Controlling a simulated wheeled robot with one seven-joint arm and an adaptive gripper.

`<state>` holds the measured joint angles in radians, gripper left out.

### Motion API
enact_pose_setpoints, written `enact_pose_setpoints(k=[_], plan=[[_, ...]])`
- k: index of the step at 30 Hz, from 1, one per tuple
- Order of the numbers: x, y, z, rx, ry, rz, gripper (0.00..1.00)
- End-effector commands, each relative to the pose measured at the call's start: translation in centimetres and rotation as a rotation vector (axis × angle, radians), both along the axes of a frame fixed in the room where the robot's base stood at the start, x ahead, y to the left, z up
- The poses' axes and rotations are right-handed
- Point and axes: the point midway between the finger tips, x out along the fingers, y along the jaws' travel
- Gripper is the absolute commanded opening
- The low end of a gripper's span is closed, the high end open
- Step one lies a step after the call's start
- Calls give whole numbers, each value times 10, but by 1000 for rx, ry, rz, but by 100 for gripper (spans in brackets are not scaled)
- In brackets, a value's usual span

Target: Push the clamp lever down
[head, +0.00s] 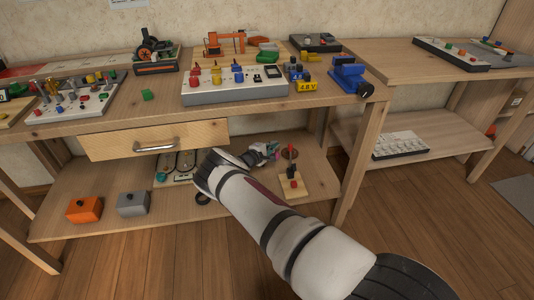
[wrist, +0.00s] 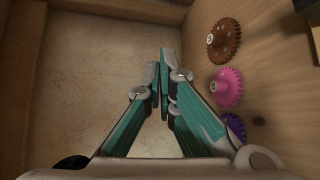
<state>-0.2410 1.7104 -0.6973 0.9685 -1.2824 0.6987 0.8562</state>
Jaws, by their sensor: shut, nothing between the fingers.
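The clamp (head: 294,184) stands on a small wooden board on the lower shelf, right of my gripper in the head view. Its red-tipped lever (head: 290,150) appears to stand upright. My gripper (head: 271,150) is left of the lever, low over the shelf, and looks apart from it. In the wrist view its teal fingers (wrist: 166,62) meet at the tips with nothing between them. I cannot make out the clamp in the wrist view; only cut-off dark shapes show at the upper right edge.
A brown gear (wrist: 224,40), a pink gear (wrist: 227,87) and a purple gear (wrist: 235,127) lie along the wooden shelf beside my fingers. The workbench top (head: 140,112) and its drawer (head: 152,140) are above. An orange box (head: 84,209) and a grey box (head: 133,204) sit left.

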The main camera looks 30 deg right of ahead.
Motion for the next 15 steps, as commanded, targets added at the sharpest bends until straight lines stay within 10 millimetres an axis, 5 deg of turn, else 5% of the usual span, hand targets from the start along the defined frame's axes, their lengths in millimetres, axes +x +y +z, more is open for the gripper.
enact_pose_setpoints(k=[3, 15], plan=[[7, -15, -6, 0, -2, -2, 0], [-23, -17, 6, -2, 2, 1, 0]])
